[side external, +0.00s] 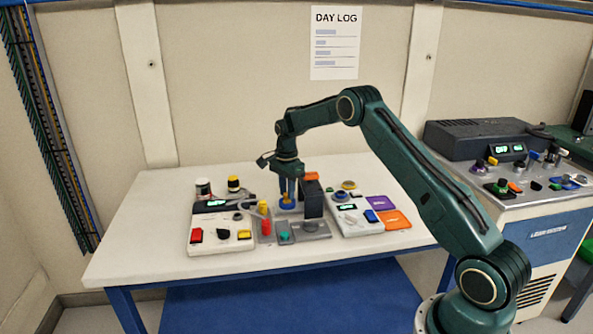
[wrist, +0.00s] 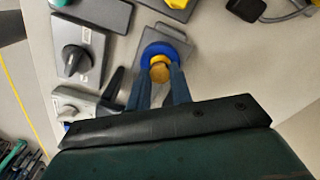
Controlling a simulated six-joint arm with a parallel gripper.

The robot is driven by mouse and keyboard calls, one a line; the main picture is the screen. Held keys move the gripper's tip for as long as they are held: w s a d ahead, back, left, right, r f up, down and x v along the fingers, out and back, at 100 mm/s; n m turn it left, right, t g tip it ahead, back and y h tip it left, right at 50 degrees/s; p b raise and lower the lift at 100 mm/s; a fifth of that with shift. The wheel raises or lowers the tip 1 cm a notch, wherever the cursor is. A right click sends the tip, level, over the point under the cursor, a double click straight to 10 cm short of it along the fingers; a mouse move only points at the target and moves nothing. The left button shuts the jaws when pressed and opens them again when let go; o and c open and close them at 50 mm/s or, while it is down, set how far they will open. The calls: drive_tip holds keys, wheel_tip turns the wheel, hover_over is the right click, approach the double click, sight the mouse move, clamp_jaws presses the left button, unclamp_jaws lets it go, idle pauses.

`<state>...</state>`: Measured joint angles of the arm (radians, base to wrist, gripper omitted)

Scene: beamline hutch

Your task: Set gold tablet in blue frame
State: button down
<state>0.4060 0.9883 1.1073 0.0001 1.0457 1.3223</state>
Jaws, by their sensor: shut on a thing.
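The gold tablet (wrist: 159,73) is a small gold round piece between my fingertips. My gripper (wrist: 160,82) points down and is shut on it; the gripper also shows in the side view (side external: 289,194). The blue frame (wrist: 161,46) is a round blue ring just beyond the fingertips in the wrist view, and it shows low under my gripper in the side view (side external: 287,205). The tablet overlaps the near part of the ring. I cannot tell whether it is seated in the ring or held just above it. The fingers hide the near side of the ring.
A dark upright block (side external: 314,200) with an orange top stands close to the right of my gripper. A white control panel (side external: 220,235) lies to the left and another (side external: 360,221) to the right. A red and yellow post (side external: 265,222) stands nearby. The table's back left is clear.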

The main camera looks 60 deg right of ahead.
drive_tip(key=shift+f, duration=0.6)
idle(0.8)
drive_tip(key=c, duration=1.2)
unclamp_jaws()
drive_tip(key=shift+o, duration=0.2)
drive_tip(key=shift+r, duration=0.15)
wheel_tip(320, 180, up, 14)
drive_tip(key=shift+f, duration=0.2)
